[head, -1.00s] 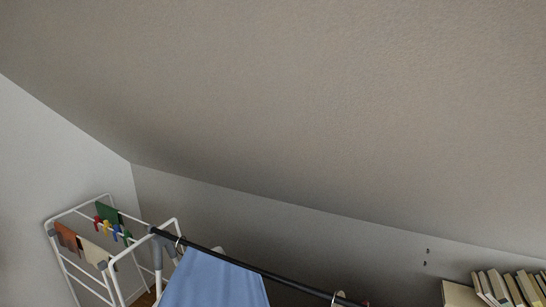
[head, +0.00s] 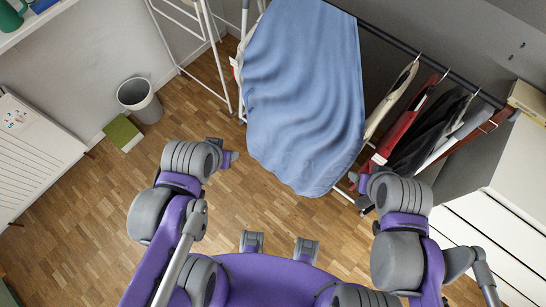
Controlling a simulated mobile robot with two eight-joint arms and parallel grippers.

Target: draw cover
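A blue cloth cover (head: 303,100) hangs in soft folds from a dark rail (head: 430,60) at the top middle of the head view. Clothes (head: 408,120) hang on the rail just right of the cover, partly side by side with its right edge. My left gripper (head: 230,158) is left of the cover's lower part, small in view and apparently apart from it. My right gripper (head: 360,188) is near the cover's lower right edge, below the clothes, mostly hidden by its own wrist. I cannot make out the fingers of either gripper well.
A white drying rack (head: 215,60) stands behind and left of the cover. A grey bin (head: 140,98) and a green book-like object (head: 122,132) are on the wooden floor by the wall.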

